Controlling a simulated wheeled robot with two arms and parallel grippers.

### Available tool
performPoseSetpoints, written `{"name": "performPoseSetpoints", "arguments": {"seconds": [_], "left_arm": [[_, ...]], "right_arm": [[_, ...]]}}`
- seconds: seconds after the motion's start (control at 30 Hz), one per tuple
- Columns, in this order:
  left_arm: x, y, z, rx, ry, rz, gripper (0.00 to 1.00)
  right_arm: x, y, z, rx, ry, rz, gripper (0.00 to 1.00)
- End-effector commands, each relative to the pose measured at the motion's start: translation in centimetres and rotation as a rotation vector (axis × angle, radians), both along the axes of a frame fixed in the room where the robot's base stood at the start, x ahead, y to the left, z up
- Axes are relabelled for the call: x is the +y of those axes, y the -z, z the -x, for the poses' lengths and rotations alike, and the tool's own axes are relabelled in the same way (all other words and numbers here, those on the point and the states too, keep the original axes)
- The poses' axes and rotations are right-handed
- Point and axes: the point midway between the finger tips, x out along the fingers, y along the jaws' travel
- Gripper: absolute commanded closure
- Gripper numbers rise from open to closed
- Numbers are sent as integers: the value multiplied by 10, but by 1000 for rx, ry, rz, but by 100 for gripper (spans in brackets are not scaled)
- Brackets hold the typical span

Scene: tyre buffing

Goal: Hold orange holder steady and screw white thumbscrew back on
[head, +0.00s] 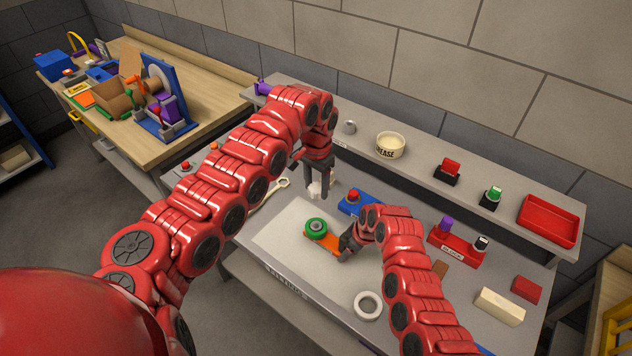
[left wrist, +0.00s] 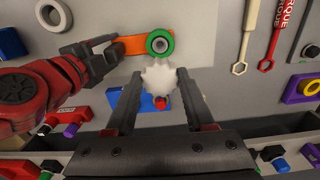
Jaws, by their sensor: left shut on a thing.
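The orange holder (head: 322,240) lies on the pale mat, with a green ring (head: 316,226) around a grey hub at one end. In the left wrist view, the holder (left wrist: 130,45) and green ring (left wrist: 160,42) show near the top. My right gripper (head: 346,246) has its fingers around the holder's other end; it also shows in the left wrist view (left wrist: 112,48). My left gripper (head: 317,190) is shut on the white thumbscrew (left wrist: 159,77), a toothed disc between its fingertips. The thumbscrew (head: 315,190) is held above the table, behind and apart from the green ring.
A blue block with a red button (head: 352,200) stands behind the holder. A white ring (head: 367,305) lies in front. Wrenches (head: 268,192) lie to the left. A grease tub (head: 390,145) and red tray (head: 549,220) are on the rear shelf. The mat's left part is clear.

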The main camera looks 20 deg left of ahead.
Motion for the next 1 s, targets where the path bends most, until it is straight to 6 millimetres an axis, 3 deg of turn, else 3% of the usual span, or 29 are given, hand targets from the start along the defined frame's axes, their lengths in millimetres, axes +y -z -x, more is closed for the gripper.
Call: {"name": "performPoseSetpoints", "arguments": {"seconds": [0.23,0.77,1.0], "left_arm": [[0,41,1,3,66,-1,100],[1,50,1,0,75,1,100],[1,69,2,2,75,2,100]], "right_arm": [[0,0,0,-1,0,-1,100],[0,-1,0,-1,0,-1,100],[0,-1,0,-1,0,-1,100]]}}
